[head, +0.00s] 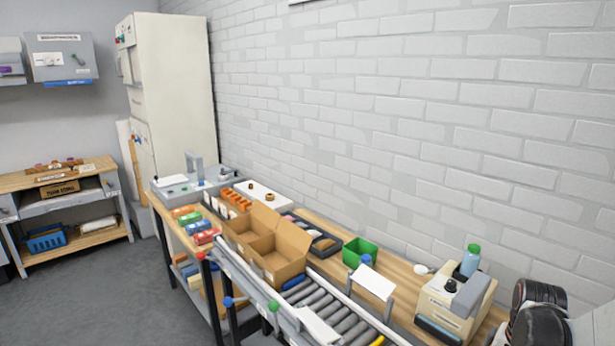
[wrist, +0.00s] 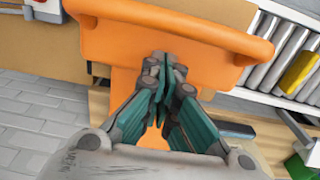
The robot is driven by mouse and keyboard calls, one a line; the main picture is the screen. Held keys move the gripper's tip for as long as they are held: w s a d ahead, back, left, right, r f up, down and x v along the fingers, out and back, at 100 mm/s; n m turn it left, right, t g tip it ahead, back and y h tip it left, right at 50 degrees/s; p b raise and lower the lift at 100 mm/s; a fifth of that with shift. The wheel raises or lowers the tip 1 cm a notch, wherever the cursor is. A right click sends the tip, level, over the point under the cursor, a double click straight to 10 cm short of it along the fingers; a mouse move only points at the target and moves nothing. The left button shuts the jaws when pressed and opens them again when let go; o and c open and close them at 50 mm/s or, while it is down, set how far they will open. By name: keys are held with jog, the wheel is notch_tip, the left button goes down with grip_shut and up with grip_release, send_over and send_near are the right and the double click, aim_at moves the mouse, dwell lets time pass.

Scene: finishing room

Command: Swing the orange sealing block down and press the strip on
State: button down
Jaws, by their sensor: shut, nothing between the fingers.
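The orange sealing block (wrist: 235,42) fills the upper middle of the wrist view as a wide orange piece with a raised rounded rim. An orange part also runs down behind my fingers. My gripper (wrist: 165,72) is shut and empty, its teal-sided fingers together in front of the orange piece. I cannot tell whether the fingertips touch it. The orange block cannot be made out in the head view. An open brown carton (head: 277,262) stands by the roller conveyor (head: 325,300) in the head view. I cannot make out the strip with certainty.
A green bin (head: 360,252) and a beige dispenser-like machine (head: 452,308) with a bottle (head: 470,261) stand along the wooden bench by the brick wall. A grey machine (head: 190,184) is at the far end. Rollers (wrist: 290,60) lie right in the wrist view. Floor at left is clear.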

dwell(0.3)
jog(key=shift+r+p, duration=2.4)
jog(key=shift+r, duration=1.15)
